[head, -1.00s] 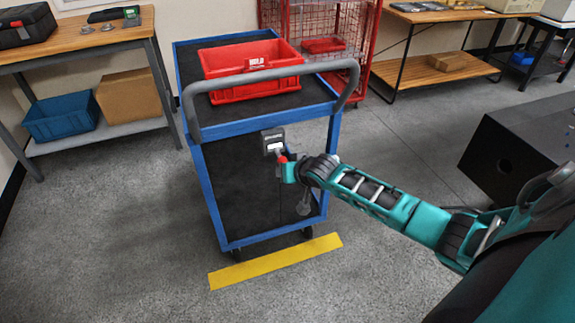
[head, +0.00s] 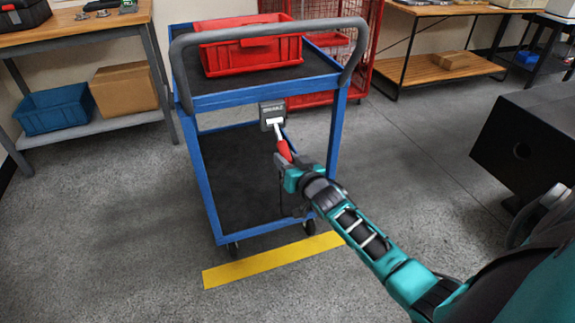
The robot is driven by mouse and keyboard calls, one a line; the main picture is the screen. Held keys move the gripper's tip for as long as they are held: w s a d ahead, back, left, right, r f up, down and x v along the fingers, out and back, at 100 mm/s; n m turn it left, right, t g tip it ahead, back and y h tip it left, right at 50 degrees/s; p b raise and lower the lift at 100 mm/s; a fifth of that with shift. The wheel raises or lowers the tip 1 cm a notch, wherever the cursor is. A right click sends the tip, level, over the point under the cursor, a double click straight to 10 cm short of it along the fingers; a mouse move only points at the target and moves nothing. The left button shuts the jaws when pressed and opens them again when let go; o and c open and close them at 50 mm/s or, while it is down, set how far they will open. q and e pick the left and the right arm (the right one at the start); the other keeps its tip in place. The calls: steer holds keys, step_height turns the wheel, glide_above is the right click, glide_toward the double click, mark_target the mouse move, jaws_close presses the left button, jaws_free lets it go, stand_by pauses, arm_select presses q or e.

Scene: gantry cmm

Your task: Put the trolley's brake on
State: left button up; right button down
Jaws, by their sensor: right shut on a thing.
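The trolley (head: 206,197) has a blue frame, dark shelves and a grey push handle (head: 268,30). It stands just behind a yellow floor strip. Its brake is a small grey plate (head: 272,114) under the top shelf's near edge, with a lever (head: 283,149) that has a white shank and a red grip. The lever slants down and to the right from the plate. My right gripper (head: 287,162) is at the lower end of the red grip and shut on it; the fingertips are partly hidden by the gripper body. My left gripper is not in view.
A red bin (head: 252,53) sits on the trolley's top shelf. A workbench with a blue bin (head: 54,111) and a cardboard box (head: 122,88) stands at left. A red mesh cage (head: 363,47) is behind. A dark block (head: 530,150) is at right. The yellow strip (head: 270,262) crosses clear floor.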

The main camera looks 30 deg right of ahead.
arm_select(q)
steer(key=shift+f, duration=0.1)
arm_select(e)
steer(key=shift+w+d+r, duration=0.1)
steer(key=c, duration=0.9)
jaws_free()
steer(key=shift+o, duration=0.2)
arm_select(q)
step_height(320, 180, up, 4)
steer(key=p, duration=0.3)
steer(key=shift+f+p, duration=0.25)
steer(key=shift+p, duration=0.1)
arm_select(e)
steer(key=s+a+r, duration=0.1)
steer(key=s, duration=1.1)
steer(key=shift+s+a+r, duration=0.15)
steer(key=shift+s+r, duration=0.1)
steer(key=shift+s, duration=0.15)
